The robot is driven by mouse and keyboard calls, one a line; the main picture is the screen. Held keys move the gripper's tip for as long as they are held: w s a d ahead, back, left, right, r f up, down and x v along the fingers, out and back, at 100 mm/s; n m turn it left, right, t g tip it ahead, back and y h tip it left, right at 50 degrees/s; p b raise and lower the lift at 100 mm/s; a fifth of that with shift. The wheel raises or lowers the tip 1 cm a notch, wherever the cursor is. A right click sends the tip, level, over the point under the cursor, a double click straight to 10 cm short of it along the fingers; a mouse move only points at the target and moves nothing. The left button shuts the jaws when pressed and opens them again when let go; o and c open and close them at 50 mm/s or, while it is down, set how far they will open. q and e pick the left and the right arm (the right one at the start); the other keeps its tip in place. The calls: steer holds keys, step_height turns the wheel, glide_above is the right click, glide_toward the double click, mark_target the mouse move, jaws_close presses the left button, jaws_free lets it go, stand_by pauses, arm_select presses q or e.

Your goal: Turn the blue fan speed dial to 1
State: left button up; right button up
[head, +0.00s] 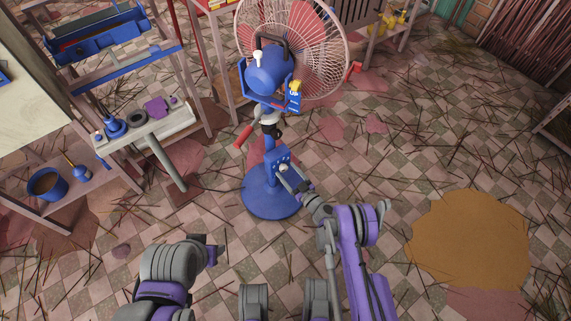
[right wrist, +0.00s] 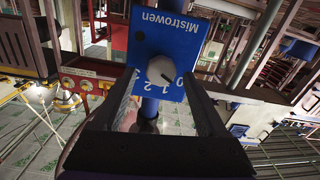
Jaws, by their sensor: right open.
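The fan (head: 290,45) stands on a blue round base, with a blue control box (head: 281,158) on its post. In the right wrist view the box's blue panel (right wrist: 190,38) shows upside-down "Mistrowen" lettering and small numbers. The speed dial (right wrist: 161,70), a pale round knob, sits among them; its exact setting is hard to read. My right gripper (head: 291,176) is at the box; in the wrist view its open fingers (right wrist: 166,80) lie on either side of the dial, with no clear contact visible. My left gripper (head: 208,248) is low in the head view, away from the fan, its jaws unclear.
A shelf rack (head: 130,150) with a blue pot (head: 47,184) and small items stands at the left. An orange-brown patch (head: 470,240) marks the tiled floor at the right. Twigs lie scattered over open floor.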

steer(key=shift+w+a, duration=0.25)
steer(key=shift+w, duration=0.05)
steer(key=shift+s, duration=0.1)
steer(key=shift+c, duration=0.2)
jaws_close()
steer(key=m, duration=0.3)
steer(key=shift+m, duration=0.3)
steer(key=shift+d+m, duration=0.1)
steer(key=shift+m, duration=1.9)
